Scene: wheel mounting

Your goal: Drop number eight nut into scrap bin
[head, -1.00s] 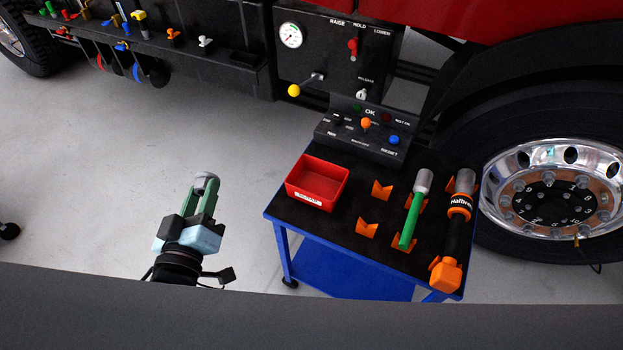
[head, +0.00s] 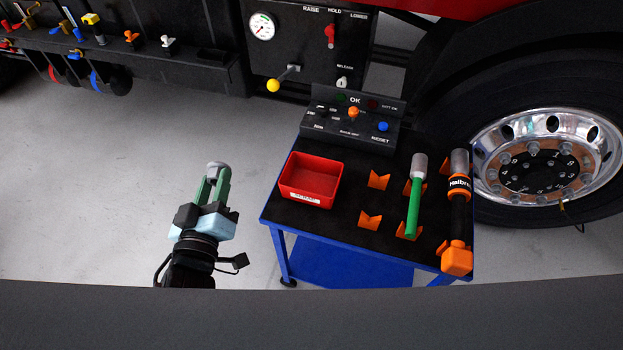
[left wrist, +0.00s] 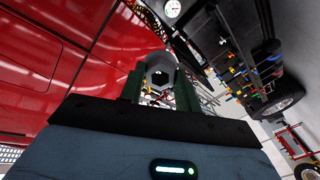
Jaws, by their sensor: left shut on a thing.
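My left gripper (head: 216,182) is shut on a grey metal nut (head: 219,167), held at its fingertips to the left of the cart. In the left wrist view the nut (left wrist: 160,72) sits between the green fingers, its open bore showing. No number is readable on it. The red scrap bin (head: 311,178) stands on the cart's black top at its left side, labelled on the front. It looks empty. The gripper is apart from the bin, to its left in the head view. My right gripper is not in view.
The blue cart (head: 268,229) carries a control box (head: 350,125), orange holders (head: 370,220), a green-handled tool (head: 414,200) and an orange-black tool (head: 459,205). A truck wheel (head: 540,160) stands at the right. Open floor (head: 100,180) lies left of the cart.

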